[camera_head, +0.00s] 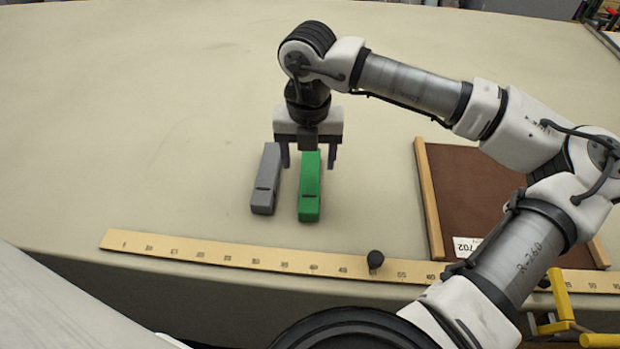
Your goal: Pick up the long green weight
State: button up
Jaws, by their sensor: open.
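The long green weight (310,190) lies on the cloth table, its length running away from the table's front edge. My gripper (308,166) is open, pointing down over the far part of the green weight, with one finger on each side of it. The left finger shows in the gap between the green weight and a grey weight. Whether the fingers touch the green weight cannot be told. My gripper hides the weight's far end.
A similar grey weight (266,180) lies close on the left. A brown wood-sided tray (465,190) is on the right. The table (130,120) is clear at left and behind.

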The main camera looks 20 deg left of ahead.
aim_at(310, 177)
notch_tip(310, 177, down, 5)
jog(key=shift+d+r+p, duration=0.1)
jog(key=shift+p, duration=0.8)
grip_shut()
